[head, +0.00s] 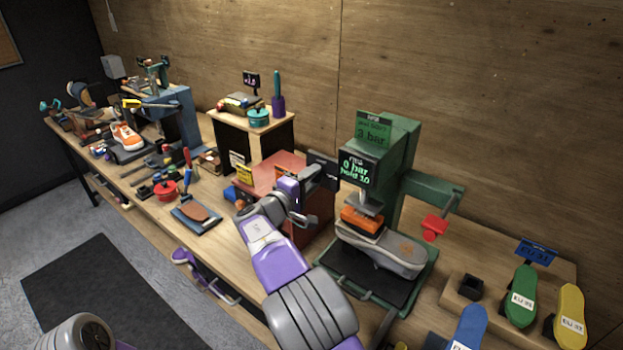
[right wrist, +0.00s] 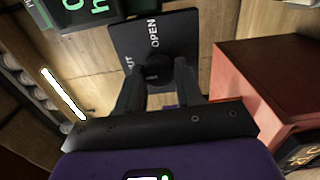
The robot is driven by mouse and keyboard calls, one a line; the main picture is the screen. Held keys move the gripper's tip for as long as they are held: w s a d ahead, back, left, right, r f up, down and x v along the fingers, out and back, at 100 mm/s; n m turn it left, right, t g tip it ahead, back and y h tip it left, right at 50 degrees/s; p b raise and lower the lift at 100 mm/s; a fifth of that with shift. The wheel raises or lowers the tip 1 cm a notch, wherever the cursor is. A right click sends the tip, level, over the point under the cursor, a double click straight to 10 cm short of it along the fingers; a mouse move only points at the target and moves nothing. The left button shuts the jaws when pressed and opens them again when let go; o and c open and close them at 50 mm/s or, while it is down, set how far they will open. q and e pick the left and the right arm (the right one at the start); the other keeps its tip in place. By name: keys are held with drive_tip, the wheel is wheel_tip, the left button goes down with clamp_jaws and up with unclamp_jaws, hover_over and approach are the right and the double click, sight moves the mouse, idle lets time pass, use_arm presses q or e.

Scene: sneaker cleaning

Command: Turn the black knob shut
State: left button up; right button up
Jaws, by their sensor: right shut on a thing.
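The black knob (right wrist: 158,68) sits on a black plate (right wrist: 128,45) marked OPEN in the right wrist view; a second, partly covered label ends in "UT". My right gripper (right wrist: 160,88) is shut on the knob, one finger on each side. In the head view the plate (head: 323,170) shows left of the green press (head: 388,150), with my right gripper (head: 312,182) against it; the knob is hidden there. The press display (head: 358,167) reads 0 bar.
A reddish box (head: 270,180) stands just left of the plate. A grey shoe (head: 385,250) lies under the press with an orange block (head: 362,220) above it. Several coloured soles lie at the right. A red pot (head: 166,189) and tools crowd the bench at left.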

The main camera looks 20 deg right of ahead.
drive_tip(key=shift+f, duration=0.1)
drive_tip(key=o, duration=1)
drive_tip(key=shift+s, duration=0.1)
drive_tip(key=v, duration=0.7)
drive_tip(key=shift+a, duration=0.2)
drive_tip(key=shift+s, duration=0.15)
